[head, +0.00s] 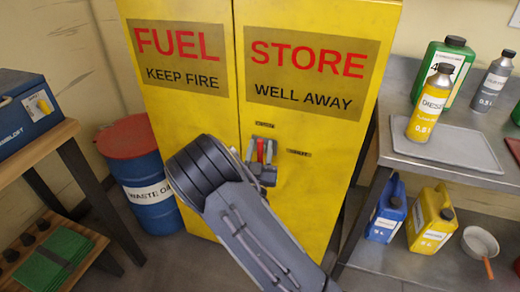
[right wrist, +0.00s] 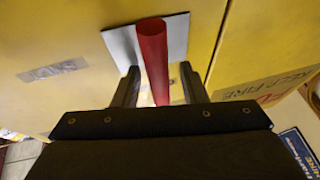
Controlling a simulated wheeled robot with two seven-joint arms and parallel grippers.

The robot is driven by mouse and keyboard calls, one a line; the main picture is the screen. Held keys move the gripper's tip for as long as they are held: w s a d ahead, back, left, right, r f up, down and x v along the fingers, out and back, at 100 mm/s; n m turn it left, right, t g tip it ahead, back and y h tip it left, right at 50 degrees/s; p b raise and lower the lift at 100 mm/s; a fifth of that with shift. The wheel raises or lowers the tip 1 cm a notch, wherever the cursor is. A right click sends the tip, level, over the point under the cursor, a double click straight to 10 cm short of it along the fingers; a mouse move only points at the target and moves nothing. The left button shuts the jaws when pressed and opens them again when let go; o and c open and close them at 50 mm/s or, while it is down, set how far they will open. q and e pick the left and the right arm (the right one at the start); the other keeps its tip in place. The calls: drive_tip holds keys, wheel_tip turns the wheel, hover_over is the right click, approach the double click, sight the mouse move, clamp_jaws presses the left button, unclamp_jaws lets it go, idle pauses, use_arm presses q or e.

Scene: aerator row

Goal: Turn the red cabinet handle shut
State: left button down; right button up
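The yellow fuel cabinet (head: 305,195) stands in the middle of the head view, its two doors closed up to a vertical seam. Its red handle (head: 261,150) sits on the right door near the seam and looks roughly upright. My right gripper (head: 266,158) is at the handle, partly hidden behind my forearm. In the right wrist view the red handle (right wrist: 153,55) passes between the two fingers of the gripper (right wrist: 158,85), in front of a pale plate (right wrist: 118,45). The fingers are apart, with a gap visible beside the handle. My left gripper is not in view.
A blue and red drum (head: 150,190) stands left of the cabinet. A grey bench (head: 400,150) with bottles and a jug is close on the right. A wooden bench (head: 45,150) is at left.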

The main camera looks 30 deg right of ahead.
clamp_jaws()
